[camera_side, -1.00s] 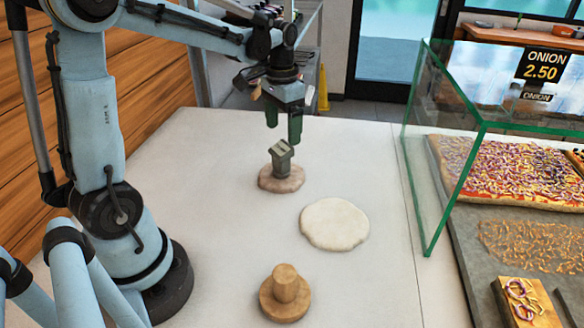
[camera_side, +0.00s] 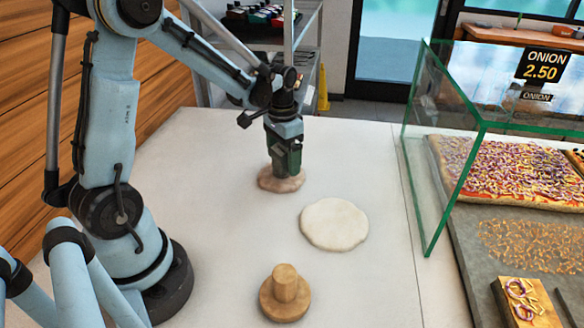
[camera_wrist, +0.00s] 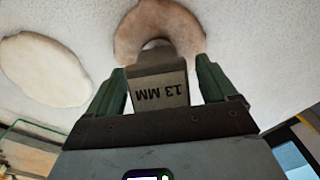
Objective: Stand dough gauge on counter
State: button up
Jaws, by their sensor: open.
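The dough gauge (camera_wrist: 160,90) is a grey-metal block marked "13 MM", upside down in the wrist view. My gripper (camera_side: 285,163) is down over the gauge. In the wrist view, its green fingers (camera_wrist: 160,84) stand on either side of the gauge, open, with a narrow gap at each side. The fingers mostly hide the gauge in the side view.
A pale flat dough disc (camera_side: 334,224) lies just right of the gauge. A wooden knobbed press (camera_side: 285,294) stands near the front. A green-edged glass case (camera_side: 425,190) with pizza (camera_side: 515,172) bounds the right. The white counter (camera_side: 220,215) is clear left of the dough.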

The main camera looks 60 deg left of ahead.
jog(key=c, duration=0.9)
jog(key=shift+r, duration=4.05)
